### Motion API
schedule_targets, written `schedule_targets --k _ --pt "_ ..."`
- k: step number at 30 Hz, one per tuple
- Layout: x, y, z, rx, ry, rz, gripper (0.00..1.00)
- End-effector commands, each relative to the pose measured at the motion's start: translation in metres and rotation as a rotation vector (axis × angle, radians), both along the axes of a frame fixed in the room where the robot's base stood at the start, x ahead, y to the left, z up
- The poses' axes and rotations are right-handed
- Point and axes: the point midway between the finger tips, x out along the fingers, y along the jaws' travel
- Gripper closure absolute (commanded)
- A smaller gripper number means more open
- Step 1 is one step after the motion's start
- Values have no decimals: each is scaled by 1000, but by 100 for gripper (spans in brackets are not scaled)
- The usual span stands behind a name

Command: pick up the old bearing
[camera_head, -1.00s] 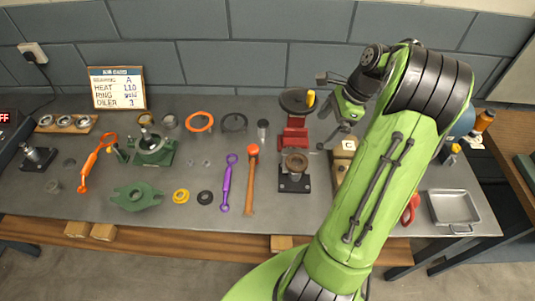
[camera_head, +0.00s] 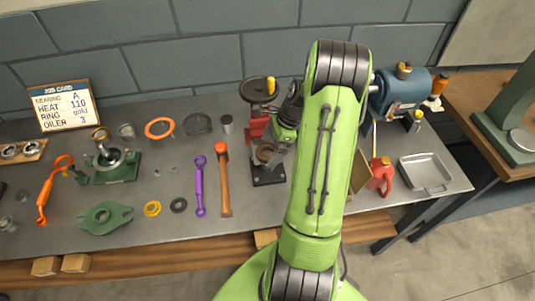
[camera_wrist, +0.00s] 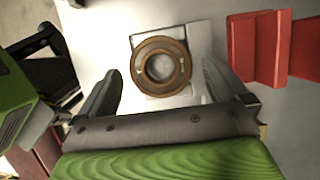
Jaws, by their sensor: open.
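The old bearing, a brown ring (camera_head: 265,154), sits on a dark square stand (camera_head: 269,176) on the bench. In the wrist view the ring (camera_wrist: 143,66) lies flat around a pale round centre, on top of the stand (camera_wrist: 203,42). My gripper (camera_head: 281,146) is beside and partly over the stand in the head view. In the wrist view its open fingers (camera_wrist: 162,72) are spread to either side of the ring, with gaps on both sides. Nothing is held. The height of the fingertips above the ring is hard to tell.
A red tool stand (camera_head: 258,128) is close behind the bearing, and its red part (camera_wrist: 262,48) is near the right finger. A hammer (camera_head: 224,185) and a purple wrench (camera_head: 200,188) lie to the left. A red oiler (camera_head: 381,175) and metal tray (camera_head: 425,172) are to the right.

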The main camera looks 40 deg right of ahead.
Motion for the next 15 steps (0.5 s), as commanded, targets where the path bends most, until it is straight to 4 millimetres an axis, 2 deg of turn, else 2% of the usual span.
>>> schedule_targets --k 2,8,15 --pt "1 2 -6 -1 1 0 0" --pt "1 2 -6 -1 1 0 2" --pt "1 2 -5 -1 -1 1 38"
